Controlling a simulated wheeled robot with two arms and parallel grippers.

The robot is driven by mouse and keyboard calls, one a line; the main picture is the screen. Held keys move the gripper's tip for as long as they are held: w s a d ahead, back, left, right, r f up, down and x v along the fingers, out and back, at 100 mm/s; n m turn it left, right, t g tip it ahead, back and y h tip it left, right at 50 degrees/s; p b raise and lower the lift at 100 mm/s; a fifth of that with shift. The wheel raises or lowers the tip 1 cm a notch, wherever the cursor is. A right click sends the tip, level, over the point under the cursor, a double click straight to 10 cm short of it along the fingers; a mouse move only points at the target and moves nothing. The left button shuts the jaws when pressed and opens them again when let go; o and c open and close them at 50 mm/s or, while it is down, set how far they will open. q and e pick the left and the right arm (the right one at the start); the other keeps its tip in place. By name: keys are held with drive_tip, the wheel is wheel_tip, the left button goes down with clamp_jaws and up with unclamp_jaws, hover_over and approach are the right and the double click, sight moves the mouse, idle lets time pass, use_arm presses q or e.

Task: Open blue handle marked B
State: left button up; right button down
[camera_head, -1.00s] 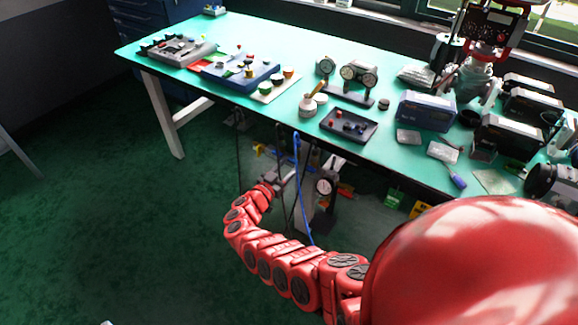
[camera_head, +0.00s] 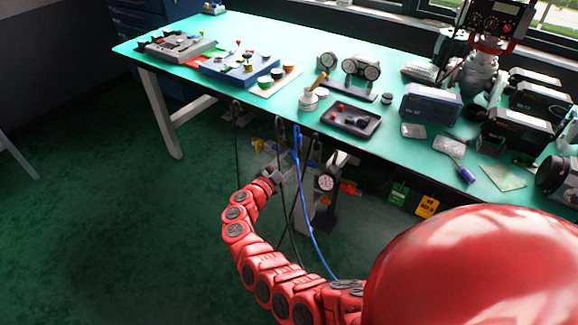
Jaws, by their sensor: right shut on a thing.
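My right gripper (camera_head: 284,170), at the end of a red arm, is below the front edge of the table. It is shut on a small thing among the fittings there. The thing is mostly hidden by the jaws and too small to make out, so I cannot tell whether it is the blue handle. No letter B can be read. A yellow part (camera_head: 258,145) shows just left of the gripper. A blue cable (camera_head: 304,205) hangs just to its right. My left gripper is not in view.
The green table (camera_head: 220,104) carries control panels, gauges, a dark tray (camera_head: 372,131) and several boxes. Below it, a round gauge (camera_head: 326,182) stands right of the gripper, and dark cables hang close by. Green floor (camera_head: 110,235) at left is clear.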

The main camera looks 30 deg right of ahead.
drive_tip(key=shift+m+b, duration=4.35)
drive_tip(key=shift+m, duration=0.35)
drive_tip(key=c, duration=0.6)
unclamp_jaws()
drive_tip(key=p+v, duration=0.1)
drive_tip(key=v, duration=1.6)
drive_tip(key=shift+a+p, duration=0.25)
drive_tip(key=shift+p, duration=0.1)
drive_tip(key=shift+s+f, duration=0.1)
drive_tip(key=shift+s, duration=0.05)
